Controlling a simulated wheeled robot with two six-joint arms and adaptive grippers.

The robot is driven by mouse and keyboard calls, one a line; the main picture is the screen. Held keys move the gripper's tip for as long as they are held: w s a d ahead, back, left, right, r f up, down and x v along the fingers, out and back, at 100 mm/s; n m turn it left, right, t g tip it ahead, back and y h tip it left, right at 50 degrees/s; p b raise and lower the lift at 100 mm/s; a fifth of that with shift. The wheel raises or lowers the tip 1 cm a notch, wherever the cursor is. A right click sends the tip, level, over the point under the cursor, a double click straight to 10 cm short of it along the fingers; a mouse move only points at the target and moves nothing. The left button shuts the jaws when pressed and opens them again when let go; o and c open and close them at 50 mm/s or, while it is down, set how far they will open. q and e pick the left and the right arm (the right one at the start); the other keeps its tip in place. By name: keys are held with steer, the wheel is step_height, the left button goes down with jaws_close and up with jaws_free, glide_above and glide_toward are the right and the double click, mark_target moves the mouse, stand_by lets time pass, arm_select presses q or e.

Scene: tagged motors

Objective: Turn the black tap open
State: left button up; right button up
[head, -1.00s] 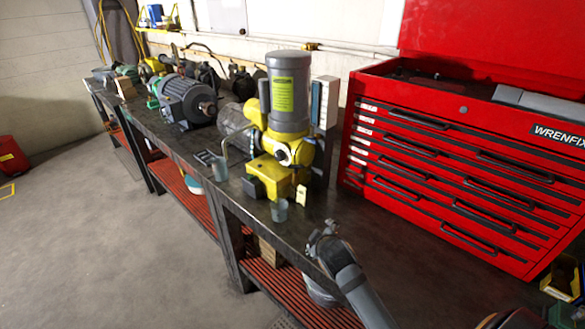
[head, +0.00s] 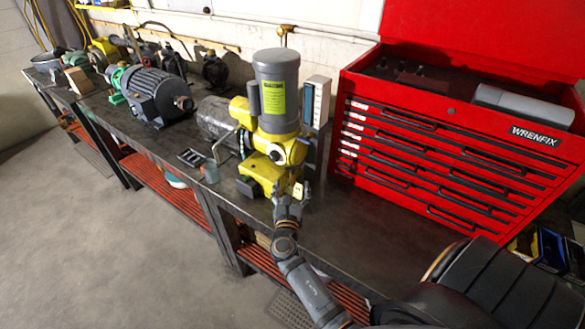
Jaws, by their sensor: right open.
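A yellow pump (head: 265,174) with a grey cylindrical motor (head: 277,85) stands on the dark workbench (head: 360,220). A small dark block (head: 246,187) sticks out at the left of its yellow base. It may be the black tap, but it is too small to tell. A cream tag (head: 298,190) hangs at the base's right. My right gripper (head: 288,201) is open at the front right of the base, just below the tag. I cannot tell if it touches anything. It hides part of the pump's front. My left gripper is not in view.
A large red tool chest (head: 440,150) stands right of the pump. A grey-blue electric motor (head: 150,95) is farther left.

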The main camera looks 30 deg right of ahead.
mark_target(293, 171)
steer(key=x, duration=0.7)
steer(key=shift+w+f+b, duration=0.15)
steer(key=shift+w+b, duration=0.1)
steer(key=shift+b, duration=0.05)
steer(key=shift+w+d, duration=0.3)
steer(key=shift+w, duration=0.05)
steer(key=shift+c, duration=0.3)
steer(key=c, duration=1.2)
